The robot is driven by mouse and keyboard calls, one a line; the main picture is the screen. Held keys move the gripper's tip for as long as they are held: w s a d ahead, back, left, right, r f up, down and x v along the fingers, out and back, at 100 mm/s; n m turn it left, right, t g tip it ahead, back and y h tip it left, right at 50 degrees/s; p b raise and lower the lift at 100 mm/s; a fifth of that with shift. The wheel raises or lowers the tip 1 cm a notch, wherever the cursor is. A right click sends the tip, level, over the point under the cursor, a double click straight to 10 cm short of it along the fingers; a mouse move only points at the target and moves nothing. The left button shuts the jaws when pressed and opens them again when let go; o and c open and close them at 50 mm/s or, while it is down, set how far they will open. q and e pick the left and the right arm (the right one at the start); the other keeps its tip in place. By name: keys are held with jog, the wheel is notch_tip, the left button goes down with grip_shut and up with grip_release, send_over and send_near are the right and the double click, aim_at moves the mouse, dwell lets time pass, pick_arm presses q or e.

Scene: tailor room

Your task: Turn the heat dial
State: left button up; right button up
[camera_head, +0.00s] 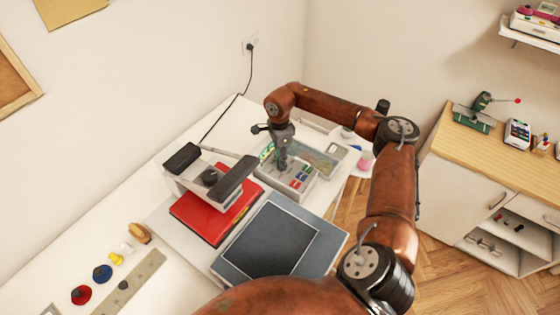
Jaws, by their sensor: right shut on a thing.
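A heat press stands on the white table, with a grey platen (268,242), a red base part (215,212) and a dark handle (236,178). I cannot make out the dial's setting. My left gripper is not in view.
A clear-looking tray (322,158) lies behind the box. Several coloured spools or knobs, including a red one (81,295) and a blue one (102,274), lie at the front left. A cord (222,118) runs to the wall socket. A wooden-topped cabinet (480,150) stands at right.

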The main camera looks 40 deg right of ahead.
jog(key=o, duration=1.2)
jog(key=shift+c, duration=0.2)
notch_tip(320, 180, up, 12)
jog(key=shift+w+d, duration=0.15)
jog(key=shift+w, duration=0.2)
